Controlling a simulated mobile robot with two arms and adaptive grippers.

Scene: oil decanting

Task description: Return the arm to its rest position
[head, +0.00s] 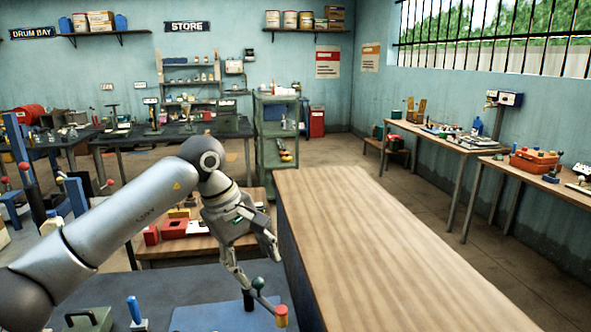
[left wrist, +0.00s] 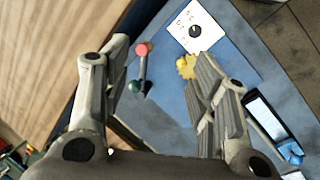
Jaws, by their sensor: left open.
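My left gripper (head: 257,262) hangs at the end of my left arm, fingers pointing down, above the blue-grey bench to the left of the wooden counter. It is open and empty. In the left wrist view the two fingers (left wrist: 165,55) stand wide apart with nothing held between them. Below them is a small lever with a red knob (left wrist: 143,48) and a dark green knob (left wrist: 135,86). My right gripper is not in view.
A bare wooden counter (head: 375,240) runs along the right of the gripper. A green case (head: 88,320) and a blue-handled tool (head: 135,311) are at the bottom left. A low table with red boxes (head: 174,229) stands behind the arm. A green shelf cart (head: 277,130) stands farther back.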

